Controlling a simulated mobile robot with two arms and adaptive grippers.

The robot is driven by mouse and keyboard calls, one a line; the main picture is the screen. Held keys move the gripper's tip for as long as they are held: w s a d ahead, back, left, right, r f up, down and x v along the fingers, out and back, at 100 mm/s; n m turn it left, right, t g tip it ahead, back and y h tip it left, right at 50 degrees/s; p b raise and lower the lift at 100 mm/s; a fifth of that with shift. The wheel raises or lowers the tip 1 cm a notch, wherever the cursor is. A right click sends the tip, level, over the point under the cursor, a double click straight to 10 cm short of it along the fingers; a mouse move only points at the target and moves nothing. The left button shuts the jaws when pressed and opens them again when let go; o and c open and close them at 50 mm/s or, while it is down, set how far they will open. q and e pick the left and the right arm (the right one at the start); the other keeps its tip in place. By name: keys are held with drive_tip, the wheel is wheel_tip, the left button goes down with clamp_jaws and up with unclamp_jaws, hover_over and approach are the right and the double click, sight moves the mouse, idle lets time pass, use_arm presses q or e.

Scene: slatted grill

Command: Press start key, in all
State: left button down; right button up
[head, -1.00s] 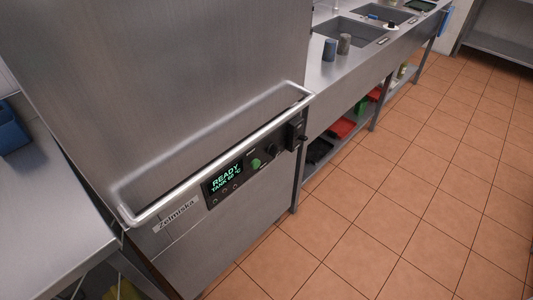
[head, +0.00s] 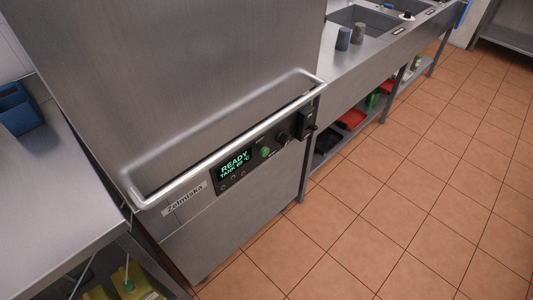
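The start key is most likely the round green button (head: 265,152) on the dark control panel (head: 255,158) of a steel hood-type machine (head: 190,90). Its lit display (head: 235,165) reads READY and a TANK temperature in green. Small round buttons sit below the display, and a black knob (head: 282,137) is right of the green button. A long bar handle (head: 230,142) runs across the front, just above the panel. The panel is not covered by anything. Neither of my grippers shows in the head view.
A steel table (head: 50,190) with a blue container (head: 18,110) stands at the left. At the right is a sink counter (head: 375,55) with two cups, and red and green items on its lower shelf (head: 352,119). The tiled floor (head: 400,200) in front is clear.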

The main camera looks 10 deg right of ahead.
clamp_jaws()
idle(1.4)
